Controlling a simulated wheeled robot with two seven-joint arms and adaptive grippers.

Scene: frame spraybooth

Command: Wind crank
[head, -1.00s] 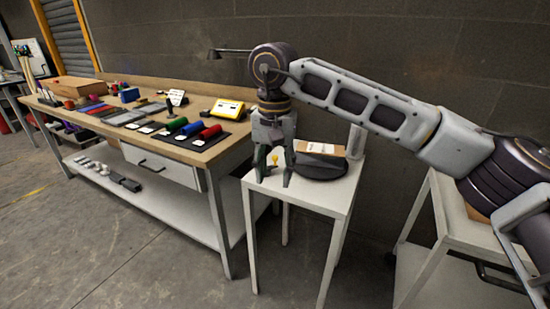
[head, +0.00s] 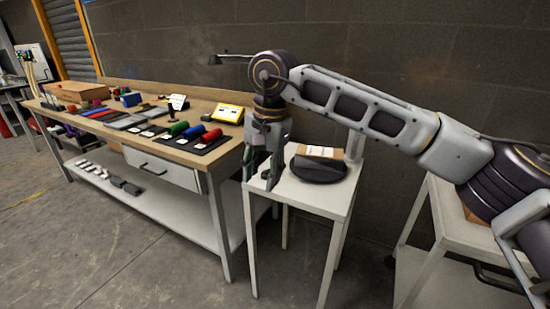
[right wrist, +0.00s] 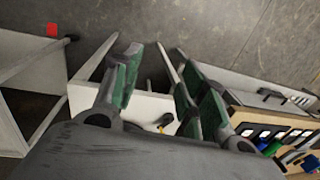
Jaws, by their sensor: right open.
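My right gripper (head: 257,178) is open over the left part of the small white stand (head: 318,201), fingers pointing down. In the right wrist view, its green-padded fingers (right wrist: 160,85) are spread apart. A small black and yellow piece (right wrist: 164,122), which may be the crank's knob, shows between and below the fingers near the stand's top. Contact with it cannot be made out. In the head view the gripper hides it. A dark round turntable (head: 318,174) sits on the stand, just right of the gripper, with a brown box with a white label (head: 320,153) on it. My left gripper is not in view.
A long workbench (head: 190,155) to the left holds coloured rolls, dark pads and a yellow device (head: 230,111). A grey upright post (head: 356,142) rises behind the turntable. A white cart (head: 440,222) stands at the right. The floor in front is clear.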

